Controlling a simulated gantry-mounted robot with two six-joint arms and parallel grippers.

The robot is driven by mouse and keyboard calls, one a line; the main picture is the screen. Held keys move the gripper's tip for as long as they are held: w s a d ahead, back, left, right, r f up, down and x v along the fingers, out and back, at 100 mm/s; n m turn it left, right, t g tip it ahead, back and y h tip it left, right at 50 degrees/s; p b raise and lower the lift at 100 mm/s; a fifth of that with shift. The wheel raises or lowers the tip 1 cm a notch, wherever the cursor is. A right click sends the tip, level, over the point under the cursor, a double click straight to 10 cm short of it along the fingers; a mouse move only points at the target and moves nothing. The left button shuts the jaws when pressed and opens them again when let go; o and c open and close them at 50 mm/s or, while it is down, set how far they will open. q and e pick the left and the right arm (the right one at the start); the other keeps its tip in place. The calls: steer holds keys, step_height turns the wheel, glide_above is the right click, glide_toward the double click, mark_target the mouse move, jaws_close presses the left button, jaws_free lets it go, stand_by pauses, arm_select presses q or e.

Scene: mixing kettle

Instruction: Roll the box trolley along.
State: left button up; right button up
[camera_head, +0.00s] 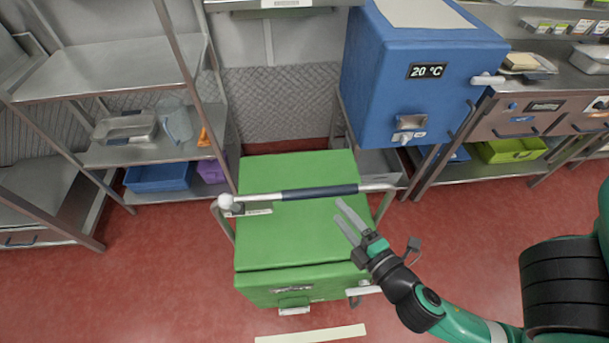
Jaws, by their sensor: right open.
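The box trolley (290,235) is a green lidded box standing on the red floor in the middle of the view. A metal push handle (318,192) with a dark blue grip in its middle runs across above its lid. My right gripper (345,216) comes in from the lower right and hangs over the right side of the green lid, just below the handle's right part. Its two fingers are apart with nothing between them. I cannot tell whether a fingertip touches the handle. My left gripper is not in view.
A blue box (405,75) with a "20 °C" display stands behind right of the trolley. Metal shelves (125,75) stand at the left, with a blue bin (158,177) low down. A counter (540,120) is at the right. A pale floor strip (310,335) lies in front; red floor around it is free.

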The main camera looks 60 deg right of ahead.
steer(key=x, duration=1.2)
steer(key=shift+w+a, duration=0.25)
steer(key=shift+w, duration=0.05)
steer(key=shift+r, duration=0.1)
jaws_close()
stand_by(0.8)
